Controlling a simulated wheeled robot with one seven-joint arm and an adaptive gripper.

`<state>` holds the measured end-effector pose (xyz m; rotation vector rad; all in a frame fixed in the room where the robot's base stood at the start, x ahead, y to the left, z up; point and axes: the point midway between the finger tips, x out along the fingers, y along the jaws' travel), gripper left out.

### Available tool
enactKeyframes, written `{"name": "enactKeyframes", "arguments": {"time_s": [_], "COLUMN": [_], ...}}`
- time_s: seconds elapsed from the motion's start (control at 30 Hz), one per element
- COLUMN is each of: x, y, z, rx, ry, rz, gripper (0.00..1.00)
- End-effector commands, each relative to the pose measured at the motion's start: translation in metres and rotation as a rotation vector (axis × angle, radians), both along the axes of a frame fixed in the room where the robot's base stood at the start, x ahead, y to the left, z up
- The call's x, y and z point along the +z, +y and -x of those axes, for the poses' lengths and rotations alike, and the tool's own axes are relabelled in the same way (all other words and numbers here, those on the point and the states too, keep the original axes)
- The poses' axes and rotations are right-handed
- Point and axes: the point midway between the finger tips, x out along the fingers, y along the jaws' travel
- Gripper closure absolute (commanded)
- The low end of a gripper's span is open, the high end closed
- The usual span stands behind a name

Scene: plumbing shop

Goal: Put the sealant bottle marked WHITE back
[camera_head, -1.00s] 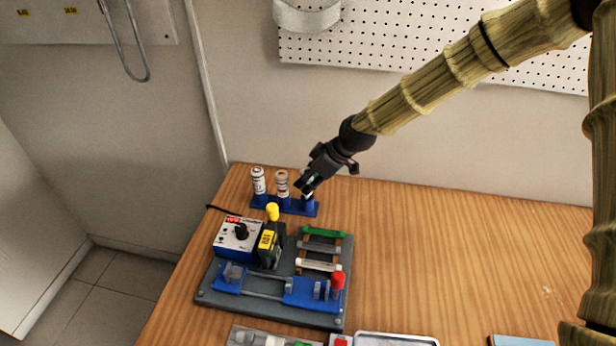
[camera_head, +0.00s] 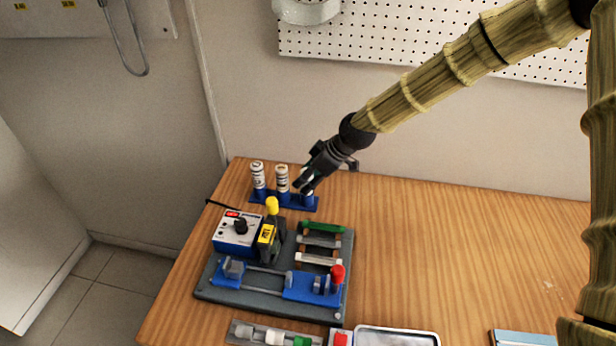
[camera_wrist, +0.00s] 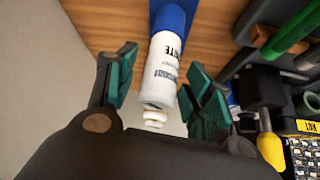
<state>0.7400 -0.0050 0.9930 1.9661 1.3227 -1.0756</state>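The white sealant bottle (camera_wrist: 165,75) stands in the wrist view with its bottom end in a blue cup (camera_wrist: 170,18) and its nozzle toward me. Its label is partly readable, ending in letters like "ITE". My gripper (camera_wrist: 160,92) is open around it, one green-padded finger on each side, with a gap visible at the left finger. In the head view my gripper (camera_head: 306,181) is over the right end of the blue rack (camera_head: 288,203) and hides most of this bottle. Two other bottles stand in the rack, at the left (camera_head: 257,176) and the middle (camera_head: 282,180).
A grey fixture board (camera_head: 250,302) with a blue control box (camera_head: 236,240), yellow-handled clamp (camera_head: 270,232) and colored bars lies in front of the rack. A tray (camera_head: 397,331) is at the front edge. A wall stands behind.

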Motion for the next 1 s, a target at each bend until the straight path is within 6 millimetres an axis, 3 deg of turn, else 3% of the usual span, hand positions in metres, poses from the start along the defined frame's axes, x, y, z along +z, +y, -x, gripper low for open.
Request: {"name": "enactKeyframes", "arguments": {"time_s": [0.27, 0.5, 1.0], "x": [0.001, 0.017, 0.075], "y": [0.0, -0.004, -0.038], "z": [0.0, 0.0, 0.014], "rx": [0.0, -0.001, -0.002], "ry": [0.0, -0.002, -0.003], "rz": [0.0, 0.0, -0.001], "gripper": [0.47, 0.47, 0.47]}}
